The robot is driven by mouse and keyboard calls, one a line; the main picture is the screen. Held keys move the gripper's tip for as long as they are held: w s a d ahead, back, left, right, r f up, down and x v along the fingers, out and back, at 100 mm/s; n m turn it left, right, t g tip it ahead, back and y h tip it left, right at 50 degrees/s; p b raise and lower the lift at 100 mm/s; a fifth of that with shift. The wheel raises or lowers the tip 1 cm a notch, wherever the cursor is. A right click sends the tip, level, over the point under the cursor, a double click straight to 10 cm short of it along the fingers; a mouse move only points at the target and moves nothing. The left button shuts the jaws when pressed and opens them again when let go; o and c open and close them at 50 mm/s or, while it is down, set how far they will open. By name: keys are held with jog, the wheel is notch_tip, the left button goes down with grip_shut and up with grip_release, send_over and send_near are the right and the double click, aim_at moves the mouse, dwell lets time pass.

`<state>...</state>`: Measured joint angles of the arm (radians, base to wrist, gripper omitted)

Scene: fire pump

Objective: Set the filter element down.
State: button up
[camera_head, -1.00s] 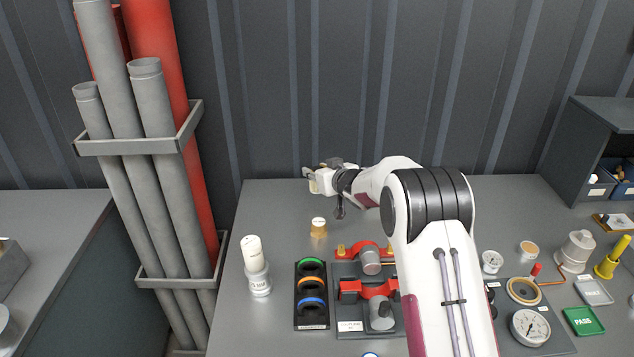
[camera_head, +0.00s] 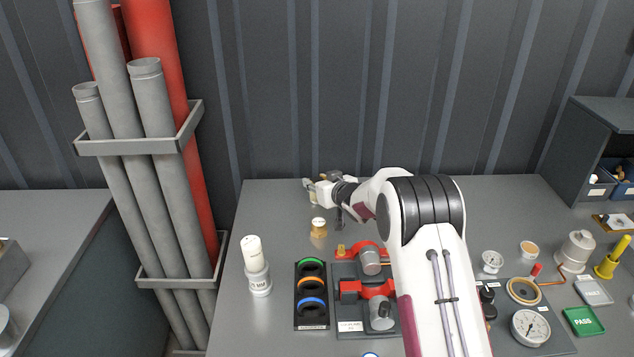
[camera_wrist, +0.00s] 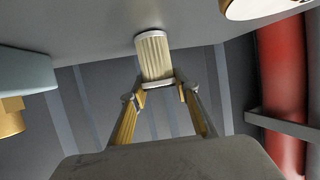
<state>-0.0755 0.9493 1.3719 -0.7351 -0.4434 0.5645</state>
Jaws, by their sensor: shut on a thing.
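The filter element is a pale, pleated cylinder with light end caps. It shows in the wrist view (camera_wrist: 155,58), held by one end between the two fingertips. My gripper (camera_wrist: 160,92) is shut on that end, and the rest of the element sticks out beyond the fingers. In the head view my gripper (camera_head: 311,190) is over the back left part of the grey bench (camera_head: 270,200). The element is too small there to make out clearly. I cannot tell whether its free end touches the bench.
A small brass piece with a white top (camera_head: 318,228) stands just in front of my gripper. A white bottle-like cylinder (camera_head: 257,270) stands at the left, beside a tray of coloured rings (camera_head: 312,295). A red-clamped fixture (camera_head: 368,290) is to the right. The bench's back left is clear.

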jog(key=shift+f, duration=0.15)
jog(key=o, duration=1.1)
jog(key=shift+r, duration=0.2)
jog(key=shift+s, duration=0.15)
jog(key=shift+s+d+r, duration=0.2)
jog(key=shift+s, duration=0.15)
jog(key=v, duration=1)
jog(key=shift+s, duration=0.4)
jog(key=shift+d+r, duration=0.15)
jog(key=shift+r, duration=0.05)
